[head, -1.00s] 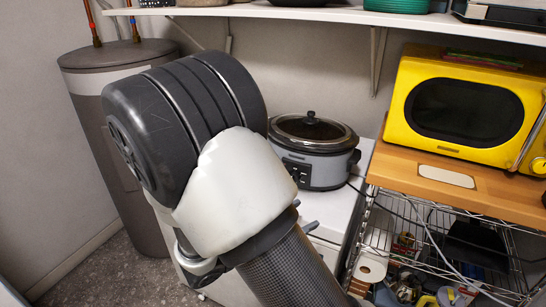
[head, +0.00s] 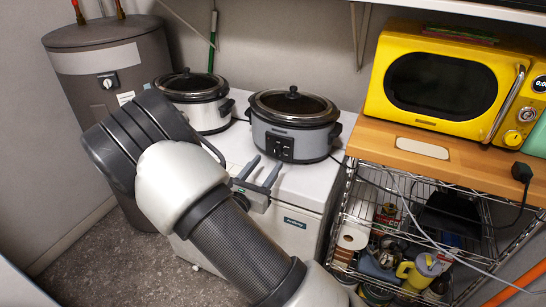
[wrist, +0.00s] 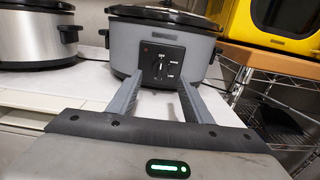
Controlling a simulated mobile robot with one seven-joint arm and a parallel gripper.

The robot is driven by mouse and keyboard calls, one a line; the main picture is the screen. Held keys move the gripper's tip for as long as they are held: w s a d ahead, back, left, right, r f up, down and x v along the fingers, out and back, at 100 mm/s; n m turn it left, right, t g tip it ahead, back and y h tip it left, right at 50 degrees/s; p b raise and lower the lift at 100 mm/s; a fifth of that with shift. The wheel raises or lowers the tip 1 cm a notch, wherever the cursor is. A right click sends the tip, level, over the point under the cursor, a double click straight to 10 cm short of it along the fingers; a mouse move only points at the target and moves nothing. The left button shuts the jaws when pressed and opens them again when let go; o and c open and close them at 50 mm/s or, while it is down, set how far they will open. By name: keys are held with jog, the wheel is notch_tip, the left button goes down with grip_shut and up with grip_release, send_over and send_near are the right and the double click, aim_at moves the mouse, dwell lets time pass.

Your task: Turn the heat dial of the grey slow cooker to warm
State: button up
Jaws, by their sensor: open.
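The grey slow cooker (head: 293,127) stands on the white chest top, dark lid on. Its black front panel carries the heat dial (wrist: 160,68), seen near the centre of the wrist view with small labels around it. My gripper (head: 266,167) is open and empty in front of the cooker, lower than the dial. In the wrist view its two fingers (wrist: 161,82) point toward the panel, one on each side of the dial's line. I see no contact with the dial.
A silver-white slow cooker (head: 197,101) stands to the left. A yellow microwave (head: 441,85) sits on a wooden-topped wire rack (head: 388,185) to the right. A grey tank (head: 112,75) stands at far left. A cable runs from the cooker's right side.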

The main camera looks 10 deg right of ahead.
aim_at(275, 154)
jog(key=x, duration=0.5)
jog(key=shift+w+d, duration=0.1)
jog(key=shift+w, duration=0.05)
jog(key=c, duration=1.1)
jog(key=shift+o, duration=0.2)
